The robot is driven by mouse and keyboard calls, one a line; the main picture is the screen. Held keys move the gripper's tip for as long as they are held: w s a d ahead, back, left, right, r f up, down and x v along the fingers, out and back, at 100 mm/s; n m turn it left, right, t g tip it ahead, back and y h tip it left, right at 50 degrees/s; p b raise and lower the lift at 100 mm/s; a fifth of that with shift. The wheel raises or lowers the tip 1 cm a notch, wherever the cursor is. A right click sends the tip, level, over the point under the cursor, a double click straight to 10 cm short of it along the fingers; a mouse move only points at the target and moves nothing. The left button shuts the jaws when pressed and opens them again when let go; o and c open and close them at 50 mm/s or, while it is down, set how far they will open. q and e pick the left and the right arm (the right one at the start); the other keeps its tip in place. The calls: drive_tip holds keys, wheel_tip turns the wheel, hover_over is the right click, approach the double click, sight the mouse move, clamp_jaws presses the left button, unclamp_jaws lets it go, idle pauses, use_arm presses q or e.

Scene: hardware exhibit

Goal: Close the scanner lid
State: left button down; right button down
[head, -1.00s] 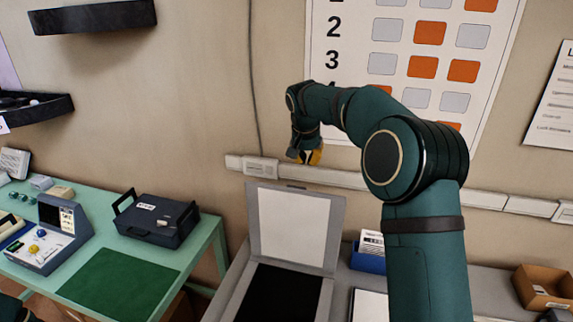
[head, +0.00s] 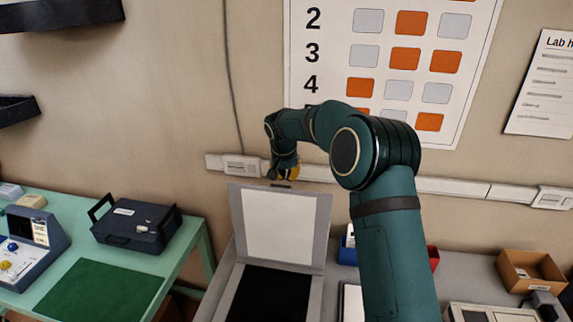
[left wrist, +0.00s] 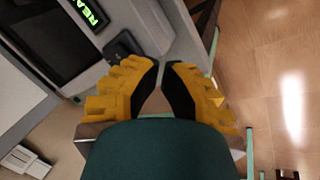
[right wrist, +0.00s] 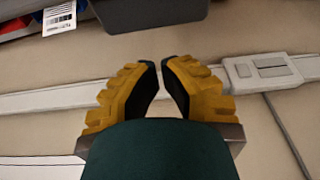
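The scanner (head: 230,292) stands on the grey bench with its lid (head: 324,232) raised and leaning back; the pale inner side faces me and the dark bed (head: 266,295) is exposed. My right gripper (head: 285,175) is just above and behind the lid's top edge, near its middle tab; contact cannot be told. In the right wrist view my right gripper (right wrist: 160,63) has its fingertips together with nothing between them. A dark grey piece (right wrist: 150,12), perhaps part of the lid, lies beyond them. My left gripper (left wrist: 161,66) is also empty, fingertips nearly meeting, over a grey device (left wrist: 130,22) with a green readout.
A mint table (head: 190,262) at left carries a dark case (head: 137,225), a green mat (head: 102,290) and a control box (head: 35,245). An open cardboard box (head: 530,270) sits at right. A wall rail (head: 455,187) runs behind the lid. My right arm hides part of the bench.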

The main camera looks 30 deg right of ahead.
drive_tip(key=shift+s+a+r, duration=0.1)
drive_tip(key=shift+s+a, duration=0.3)
drive_tip(key=shift+s, duration=0.2)
drive_tip(key=shift+s+a, duration=0.4)
drive_tip(key=shift+s, duration=0.15)
